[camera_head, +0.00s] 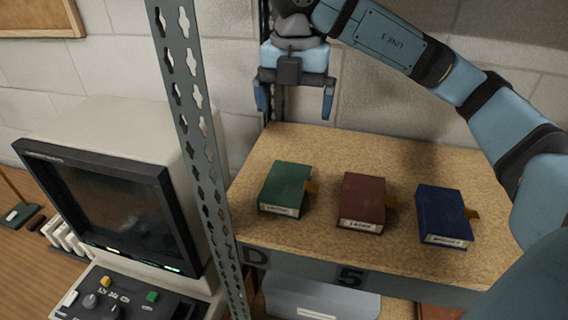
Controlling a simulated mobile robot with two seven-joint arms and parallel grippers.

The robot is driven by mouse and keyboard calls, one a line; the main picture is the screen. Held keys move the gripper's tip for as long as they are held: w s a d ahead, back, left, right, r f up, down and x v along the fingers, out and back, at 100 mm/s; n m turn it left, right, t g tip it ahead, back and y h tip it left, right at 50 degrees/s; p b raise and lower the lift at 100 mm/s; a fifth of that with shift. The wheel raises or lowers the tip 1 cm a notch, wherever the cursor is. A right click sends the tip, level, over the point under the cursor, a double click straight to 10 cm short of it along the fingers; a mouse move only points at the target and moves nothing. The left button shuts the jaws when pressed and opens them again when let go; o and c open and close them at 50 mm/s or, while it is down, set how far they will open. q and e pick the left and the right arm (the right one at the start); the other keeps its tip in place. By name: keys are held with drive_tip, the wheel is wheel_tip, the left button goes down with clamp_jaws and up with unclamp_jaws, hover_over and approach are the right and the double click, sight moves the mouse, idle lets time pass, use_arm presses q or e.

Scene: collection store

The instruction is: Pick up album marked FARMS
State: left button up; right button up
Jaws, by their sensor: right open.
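Three albums lie flat in a row on the chipboard shelf. A green album (287,187) is on the left, a dark red album (363,199) in the middle and a blue album (443,212) on the right. Each has a white label on its front edge and a tan tab on its right side. The labels are too small to read surely, so I cannot tell which says FARMS. My right gripper (293,100) is open and empty, fingers pointing down, above the back left of the shelf and apart from the albums. My left gripper is not in view.
The shelf (330,262) has a front edge marked D 5. A perforated metal post (196,130) stands at its left front corner. A monitor (110,190) and a control panel (125,295) are left of it. A grey box (320,297) sits below. The wall closes the back.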

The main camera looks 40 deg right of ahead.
hover_over(291, 166)
drive_tip(key=f, duration=0.8)
drive_tip(key=shift+w+d+p, duration=0.15)
drive_tip(key=shift+d+p, duration=0.2)
drive_tip(key=shift+p, duration=0.05)
drive_tip(key=f, duration=0.1)
drive_tip(key=f+p, duration=0.1)
drive_tip(key=f, duration=0.1)
drive_tip(key=f+p, duration=0.1)
drive_tip(key=shift+a+f, duration=0.2)
drive_tip(key=shift+a, duration=0.1)
drive_tip(key=shift+f, duration=0.55)
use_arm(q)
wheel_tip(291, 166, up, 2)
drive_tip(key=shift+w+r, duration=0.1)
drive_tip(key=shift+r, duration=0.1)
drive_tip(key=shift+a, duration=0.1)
use_arm(e)
drive_tip(key=c, duration=1)
